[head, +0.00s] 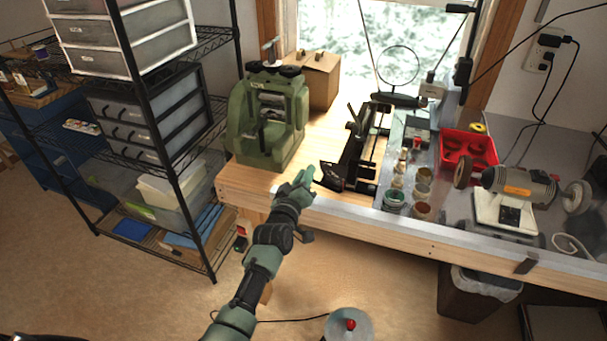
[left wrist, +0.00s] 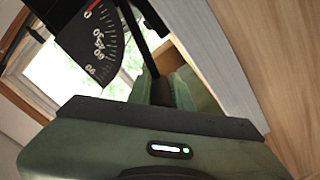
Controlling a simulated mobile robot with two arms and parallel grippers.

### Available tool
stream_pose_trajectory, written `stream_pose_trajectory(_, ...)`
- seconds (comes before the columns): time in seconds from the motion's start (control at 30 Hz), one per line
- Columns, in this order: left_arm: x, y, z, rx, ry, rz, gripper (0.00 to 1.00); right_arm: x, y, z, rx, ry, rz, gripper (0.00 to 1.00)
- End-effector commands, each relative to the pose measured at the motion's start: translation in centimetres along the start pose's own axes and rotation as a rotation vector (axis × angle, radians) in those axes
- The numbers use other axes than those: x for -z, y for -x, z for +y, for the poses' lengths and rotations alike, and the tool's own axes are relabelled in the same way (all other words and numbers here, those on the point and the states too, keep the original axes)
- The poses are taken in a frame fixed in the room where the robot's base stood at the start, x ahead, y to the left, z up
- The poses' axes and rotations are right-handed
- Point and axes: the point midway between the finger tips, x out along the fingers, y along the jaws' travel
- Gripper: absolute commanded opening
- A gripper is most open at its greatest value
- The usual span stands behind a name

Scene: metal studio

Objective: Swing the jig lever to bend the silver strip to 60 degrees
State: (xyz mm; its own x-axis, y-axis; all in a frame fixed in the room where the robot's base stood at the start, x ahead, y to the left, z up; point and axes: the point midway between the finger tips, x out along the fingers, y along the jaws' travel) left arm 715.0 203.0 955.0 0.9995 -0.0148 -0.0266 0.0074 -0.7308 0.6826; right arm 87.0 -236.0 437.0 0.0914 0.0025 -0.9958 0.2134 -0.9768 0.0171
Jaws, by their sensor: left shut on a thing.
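The black bending jig (head: 355,150) stands on the workbench near its front edge. In the left wrist view its dark angle scale (left wrist: 95,45), with 0 in red and marks up to 90, shows at the upper left. The jig lever (left wrist: 140,45) is a thin black bar running down into my left gripper (left wrist: 165,90). My left gripper also shows in the head view (head: 303,178), at the bench's front edge beside the jig, shut on the lever. I cannot make out the silver strip or the angle reading. My right gripper is not in view.
Small jars (head: 396,197), a red tray (head: 468,148) and a bench grinder (head: 518,185) are to the right. A wire shelf (head: 150,170) stands at the left.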

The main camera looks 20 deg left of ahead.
Motion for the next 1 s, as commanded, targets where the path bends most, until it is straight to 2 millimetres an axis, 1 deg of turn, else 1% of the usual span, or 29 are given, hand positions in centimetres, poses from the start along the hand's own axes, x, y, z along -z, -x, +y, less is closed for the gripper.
stream_pose_trajectory(0.03, -0.82, 0.15, -0.47, 0.008, 0.006, -0.014, 0.0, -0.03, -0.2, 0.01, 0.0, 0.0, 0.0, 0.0)
stream_pose_trajectory(0.1, -0.97, 0.15, -0.5, 0.008, 0.02, -0.014, 0.0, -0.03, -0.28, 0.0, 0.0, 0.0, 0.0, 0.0)
stream_pose_trajectory(0.73, -1.53, 0.21, -0.51, 0.008, 0.051, -0.02, 0.0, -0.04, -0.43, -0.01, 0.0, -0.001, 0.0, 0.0)
stream_pose_trajectory(0.77, -1.53, 0.21, -0.5, 0.008, 0.051, -0.02, 0.22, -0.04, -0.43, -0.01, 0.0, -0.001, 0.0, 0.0)
stream_pose_trajectory(0.8, -1.54, 0.2, -0.49, 0.008, 0.051, -0.02, 0.34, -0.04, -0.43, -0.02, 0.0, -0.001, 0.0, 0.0)
stream_pose_trajectory(0.83, -1.52, 0.19, -0.47, 0.007, 0.05, -0.02, 0.42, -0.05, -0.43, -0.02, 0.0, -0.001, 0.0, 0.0)
stream_pose_trajectory(1.0, -1.27, 0.13, -0.39, 0.005, 0.051, -0.015, 0.42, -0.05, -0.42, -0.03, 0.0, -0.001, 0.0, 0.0)
